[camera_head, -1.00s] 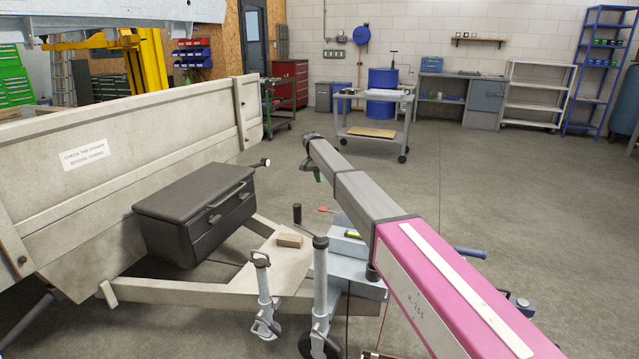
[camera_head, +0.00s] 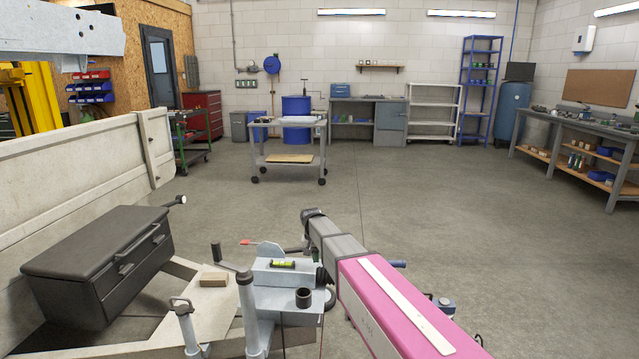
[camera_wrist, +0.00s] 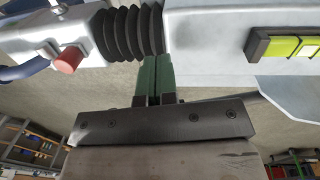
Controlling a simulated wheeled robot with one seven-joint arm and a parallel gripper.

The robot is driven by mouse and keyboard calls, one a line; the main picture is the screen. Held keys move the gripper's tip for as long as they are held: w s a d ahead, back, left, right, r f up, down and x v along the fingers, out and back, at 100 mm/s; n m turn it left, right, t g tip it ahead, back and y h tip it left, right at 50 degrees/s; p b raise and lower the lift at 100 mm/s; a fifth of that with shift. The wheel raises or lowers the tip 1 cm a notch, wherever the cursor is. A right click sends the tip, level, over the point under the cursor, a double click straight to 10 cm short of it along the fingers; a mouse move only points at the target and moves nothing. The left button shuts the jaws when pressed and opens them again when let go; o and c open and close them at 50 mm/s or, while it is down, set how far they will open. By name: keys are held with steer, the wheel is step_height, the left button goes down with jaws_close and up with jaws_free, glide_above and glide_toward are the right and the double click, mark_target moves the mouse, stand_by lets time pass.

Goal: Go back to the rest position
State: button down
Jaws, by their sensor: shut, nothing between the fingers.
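My gripper (camera_wrist: 153,78) shows in the wrist view with its green fingers closed together, nothing between them. Behind the fingertips, a black ribbed bellows (camera_wrist: 137,30) sits on the pale metal coupling (camera_wrist: 205,30). I cannot tell whether the fingertips touch it. In the head view, my pink and grey arm reaches from the lower right toward the trailer drawbar.
A dark toolbox (camera_head: 98,265) and a small tan block (camera_head: 213,280) rest on the trailer frame. A jockey-wheel post (camera_head: 248,310) stands by the coupling. A grey cart (camera_head: 290,140) is farther back. Open floor (camera_head: 430,220) lies to the right.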

steer(key=s+d+f, duration=0.2)
steer(key=s+d, duration=0.8)
steer(key=s, duration=0.3)
steer(key=s+d+f+y, duration=0.1)
steer(key=s+d, duration=0.9)
steer(key=s, duration=0.3)
steer(key=shift+d+f, duration=0.35)
steer(key=shift+d, duration=0.05)
